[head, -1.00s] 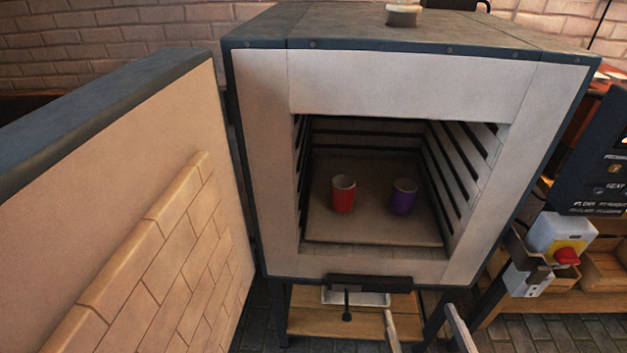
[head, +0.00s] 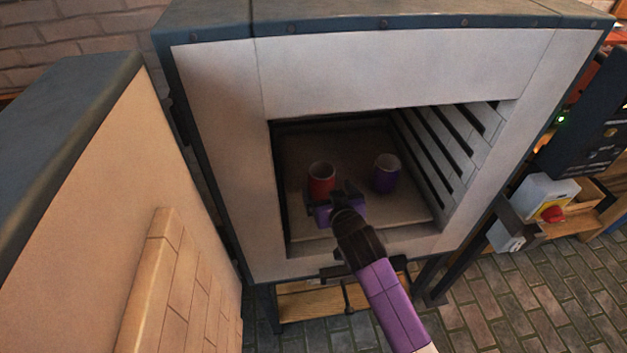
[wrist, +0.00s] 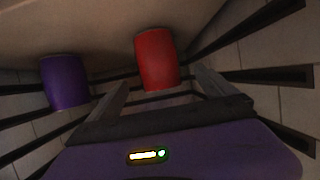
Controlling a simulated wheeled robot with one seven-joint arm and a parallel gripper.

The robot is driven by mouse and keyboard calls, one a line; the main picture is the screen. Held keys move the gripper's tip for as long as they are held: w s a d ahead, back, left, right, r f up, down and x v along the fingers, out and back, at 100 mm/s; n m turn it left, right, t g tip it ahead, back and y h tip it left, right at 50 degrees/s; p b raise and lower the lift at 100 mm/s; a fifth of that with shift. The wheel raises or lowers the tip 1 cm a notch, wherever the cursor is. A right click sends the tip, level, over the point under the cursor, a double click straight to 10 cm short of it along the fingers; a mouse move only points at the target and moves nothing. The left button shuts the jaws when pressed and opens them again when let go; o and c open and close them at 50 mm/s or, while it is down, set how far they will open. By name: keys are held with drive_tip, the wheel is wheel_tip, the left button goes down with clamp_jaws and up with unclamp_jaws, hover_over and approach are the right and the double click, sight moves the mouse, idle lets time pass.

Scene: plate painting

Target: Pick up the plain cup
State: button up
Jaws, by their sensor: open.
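Two cups stand upright on the kiln shelf, a red cup (head: 321,181) on the left and a purple cup (head: 387,174) on the right. Both look plain outside with pale insides, so I cannot tell which one is the plain cup. My gripper (head: 342,192) is inside the kiln opening, in front of the red cup and hiding its lower right part. In the wrist view, turned over, the red cup (wrist: 156,59) lies ahead between the open fingers (wrist: 160,77). The purple cup (wrist: 64,82) is outside them to the left. Nothing is held.
The shelf (head: 410,208) is otherwise clear. The kiln's white front frame (head: 225,150) surrounds my arm, and dark ribs line its inner right wall (head: 455,140). The open kiln door (head: 70,200) stands at the left. A control box (head: 545,195) is at the right.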

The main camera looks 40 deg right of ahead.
sight(318, 174)
drive_tip(key=shift+p+x, duration=0.4)
drive_tip(key=shift+x, duration=3.45)
drive_tip(key=shift+s+f, duration=0.1)
drive_tip(key=shift+f, duration=0.05)
drive_tip(key=shift+c, duration=0.2)
drive_tip(key=c, duration=1.7)
